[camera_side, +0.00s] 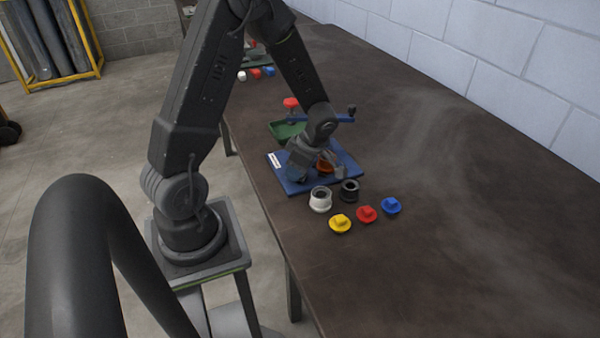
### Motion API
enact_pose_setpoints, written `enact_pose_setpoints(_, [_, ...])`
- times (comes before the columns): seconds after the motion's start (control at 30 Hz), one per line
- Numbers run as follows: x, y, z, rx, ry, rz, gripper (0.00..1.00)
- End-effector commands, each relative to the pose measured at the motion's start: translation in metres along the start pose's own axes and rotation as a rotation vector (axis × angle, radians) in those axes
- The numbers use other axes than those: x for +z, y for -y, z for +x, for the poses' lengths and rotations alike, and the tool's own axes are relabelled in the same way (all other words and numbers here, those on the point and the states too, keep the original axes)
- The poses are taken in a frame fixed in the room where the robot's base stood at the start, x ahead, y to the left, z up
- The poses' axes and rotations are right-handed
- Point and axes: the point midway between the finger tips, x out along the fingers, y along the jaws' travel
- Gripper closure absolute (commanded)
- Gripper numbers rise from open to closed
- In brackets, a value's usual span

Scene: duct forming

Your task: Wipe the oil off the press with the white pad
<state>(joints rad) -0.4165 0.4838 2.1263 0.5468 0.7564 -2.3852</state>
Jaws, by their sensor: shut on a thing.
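The press has a blue base plate (290,184) with a white label at its left corner. A blue bar (340,119) with a dark knob at its right end shows above and behind my gripper. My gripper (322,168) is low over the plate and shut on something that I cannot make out. An orange-brown patch or part (325,166) shows by the fingers; I cannot tell whether it is oil. I cannot clearly identify the white pad. My wrist hides much of the press's middle.
In front of the plate stand a white hollow cylinder (320,200) and a black one (349,190). Yellow (340,224), red (367,214) and blue (391,206) knobbed discs lie nearby. A green tray (286,131) and red knob (291,103) are behind. The bench's right side is clear.

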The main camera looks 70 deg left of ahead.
Motion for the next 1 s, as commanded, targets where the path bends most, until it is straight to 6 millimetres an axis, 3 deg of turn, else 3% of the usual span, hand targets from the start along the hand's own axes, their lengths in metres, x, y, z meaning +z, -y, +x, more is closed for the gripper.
enact_pose_setpoints(0.47, [-0.026, -0.031, 0.019, -0.003, -0.002, -0.002, 0.89])
enact_pose_setpoints(1.0, [0.007, 0.006, 0.004, -0.001, -0.002, 0.005, 0.89])
